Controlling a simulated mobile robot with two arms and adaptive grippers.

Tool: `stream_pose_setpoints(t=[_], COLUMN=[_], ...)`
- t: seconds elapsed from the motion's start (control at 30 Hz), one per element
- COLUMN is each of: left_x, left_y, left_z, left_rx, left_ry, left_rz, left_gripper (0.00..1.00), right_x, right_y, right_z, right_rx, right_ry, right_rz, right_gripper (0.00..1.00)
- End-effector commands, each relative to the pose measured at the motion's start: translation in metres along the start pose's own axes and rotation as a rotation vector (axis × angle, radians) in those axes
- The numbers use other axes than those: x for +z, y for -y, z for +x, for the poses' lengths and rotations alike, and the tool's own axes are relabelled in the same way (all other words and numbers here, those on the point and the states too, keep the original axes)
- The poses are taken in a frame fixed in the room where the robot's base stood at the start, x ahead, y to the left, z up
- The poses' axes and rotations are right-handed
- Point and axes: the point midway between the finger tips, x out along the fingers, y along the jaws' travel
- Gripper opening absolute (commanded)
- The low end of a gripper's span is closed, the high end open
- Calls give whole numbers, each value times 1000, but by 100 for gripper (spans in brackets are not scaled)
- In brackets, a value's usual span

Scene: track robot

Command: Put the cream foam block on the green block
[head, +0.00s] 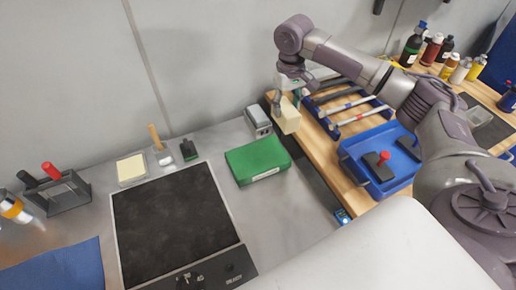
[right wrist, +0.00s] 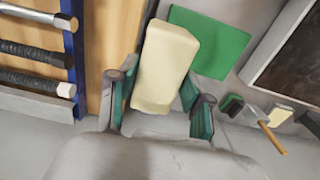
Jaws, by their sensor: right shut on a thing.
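The cream foam block (head: 287,115) is held in my right gripper (head: 284,102), above the left edge of the wooden bench. In the right wrist view the cream block (right wrist: 165,65) sits between the two fingers of my right gripper (right wrist: 160,103), which is shut on it. The green block (head: 258,160) lies flat on the grey metal table, below and to the left of the held block in the head view. In the right wrist view the green block (right wrist: 208,42) shows behind and to the right of the cream block. My left gripper is not in view.
A grey box (head: 258,122) stands just behind the green block. A rack with metal bars (head: 350,108) and a blue tray (head: 365,182) are on the wooden bench (head: 317,150). A black plate (head: 172,222) lies left of the green block. The green block's top is clear.

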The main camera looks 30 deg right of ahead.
Motion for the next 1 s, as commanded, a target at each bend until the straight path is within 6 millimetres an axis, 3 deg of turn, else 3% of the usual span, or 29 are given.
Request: stream_pose_setpoints(t=[0.2, 0.4, 0.57, 0.8, 1.0], left_x=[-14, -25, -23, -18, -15], left_y=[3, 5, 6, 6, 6], left_z=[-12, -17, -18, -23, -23], left_rx=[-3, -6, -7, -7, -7], left_ry=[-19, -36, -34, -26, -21], left_rz=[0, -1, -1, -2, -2], left_gripper=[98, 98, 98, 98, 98], right_x=[7, 11, 12, 13, 12], right_y=[52, 85, 93, 92, 92], right_z=[29, 50, 59, 91, 97], right_rx=[-1, 1, 2, 2, 2], right_ry=[2, 2, 0, 1, -1], right_rz=[-5, -2, 1, 1, 0], right_gripper=[24, 24, 24, 24, 24])
